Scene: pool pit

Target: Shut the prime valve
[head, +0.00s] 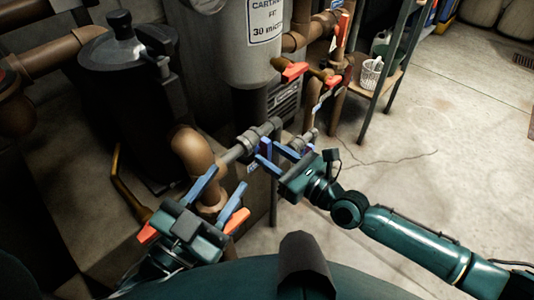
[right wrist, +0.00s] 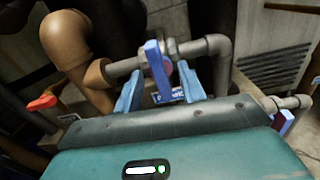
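A small valve with a blue-purple lever handle (right wrist: 157,68) sits on a grey horizontal pipe, and the handle stands across the pipe. A blue-and-white label (right wrist: 171,96) hangs below it, too small to read; I take this for the prime valve. In the head view the handle (head: 266,146) is partly hidden by my right gripper. My right gripper (right wrist: 160,72) is open, with a blue finger on each side of the handle and a gap visible on both sides. My left gripper (head: 229,177) is open and empty, beside the brown pipe elbow.
Another blue handle (right wrist: 284,122) sits on a pipe to the right. Orange-red handles (head: 293,72) are on the brown pipes behind, and one (head: 237,220) is close to my left gripper. A black pump housing (head: 125,80) stands at left. The floor at right is open.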

